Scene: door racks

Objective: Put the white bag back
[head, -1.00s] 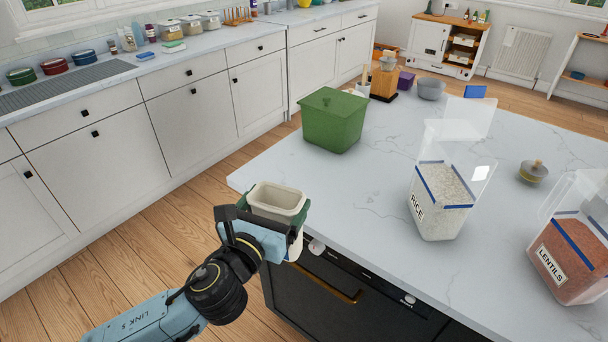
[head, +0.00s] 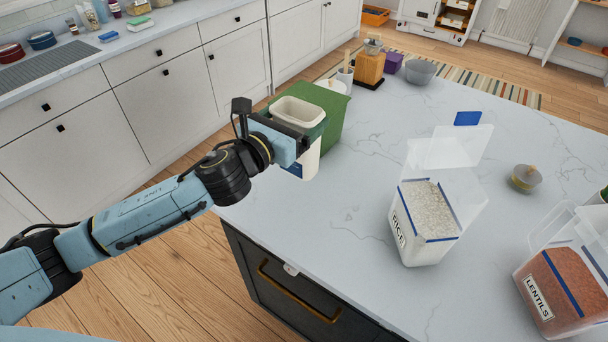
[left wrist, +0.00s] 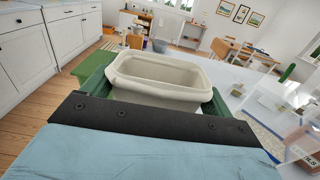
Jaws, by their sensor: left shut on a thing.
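My left gripper (head: 299,136) is shut on a cream-white, open-topped vessel (head: 298,110), held upright. It looks more like a stiff tub than a bag, and no other white bag is clear. In the left wrist view the vessel (left wrist: 158,75) appears empty in its visible upper part, with dark green pieces along its sides. In the head view it overlaps the green box (head: 329,124) on the counter and hides part of it. I cannot tell whether they touch. My right gripper is out of view.
The marble counter (head: 345,225) is clear in front of the green box. An open rice container (head: 428,220) and a lentils container (head: 562,270) stand to the right, with a small lidded pot (head: 525,178).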

